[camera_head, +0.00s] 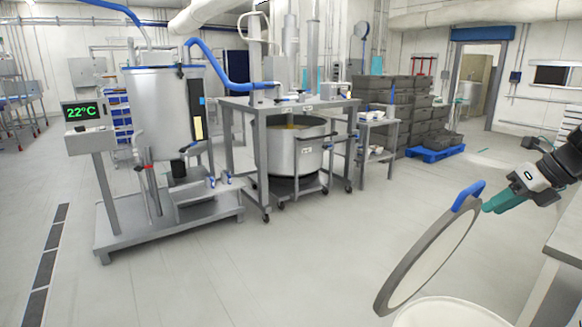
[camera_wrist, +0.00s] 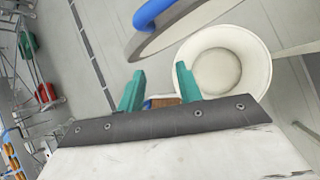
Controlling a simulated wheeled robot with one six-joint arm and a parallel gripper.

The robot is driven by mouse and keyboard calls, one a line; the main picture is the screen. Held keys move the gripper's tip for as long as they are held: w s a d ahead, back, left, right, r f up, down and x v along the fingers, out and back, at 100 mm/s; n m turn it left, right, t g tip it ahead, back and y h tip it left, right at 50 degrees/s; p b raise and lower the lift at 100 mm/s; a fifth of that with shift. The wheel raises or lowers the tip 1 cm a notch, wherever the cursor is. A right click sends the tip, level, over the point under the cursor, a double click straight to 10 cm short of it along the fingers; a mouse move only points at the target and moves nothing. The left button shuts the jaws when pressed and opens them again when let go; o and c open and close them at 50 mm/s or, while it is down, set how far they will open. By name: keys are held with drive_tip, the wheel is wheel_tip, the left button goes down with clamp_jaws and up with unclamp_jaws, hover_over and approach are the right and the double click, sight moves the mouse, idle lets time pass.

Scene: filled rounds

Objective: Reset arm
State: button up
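My gripper (camera_head: 489,207) is at the right of the head view, its teal fingers pointing down and left. In the wrist view my gripper (camera_wrist: 160,70) has its two fingers apart, with nothing held between them. A round lid with a grey rim (camera_head: 398,290) and a blue handle (camera_head: 467,194) is steeply tilted just left of the fingertips. In the wrist view the blue handle (camera_wrist: 150,14) lies beyond the fingertips. Whether it touches them is not clear. A white round bucket (camera_head: 440,314) is below the lid, partly cut off; its inside (camera_wrist: 220,70) shows in the wrist view.
A pale table (camera_head: 568,235) stands at the right edge. A metal frame (camera_head: 235,103) with a large pot (camera_head: 297,155) and a tank on a scale platform (camera_head: 165,110) stand farther back. Grey crates (camera_head: 390,95) are stacked on a blue pallet. The middle floor is clear.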

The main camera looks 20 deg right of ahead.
drive_tip(key=s+a+f+m+g+h, duration=0.1)
drive_tip(key=s+a+m, duration=0.3)
drive_tip(key=a+m, duration=0.6)
drive_tip(key=s+a+f+m+g+h, duration=0.1)
drive_tip(key=s+a+m, duration=0.4)
drive_tip(key=a+m, duration=0.5)
drive_tip(key=s+a+f+m+g+h, duration=0.1)
drive_tip(key=s+a+m, duration=0.3)
drive_tip(key=a+m, duration=0.6)
drive_tip(key=shift+s+a+m+g+h, duration=0.35)
drive_tip(key=shift+m+g, duration=0.55)
drive_tip(key=shift+m, duration=2.1)
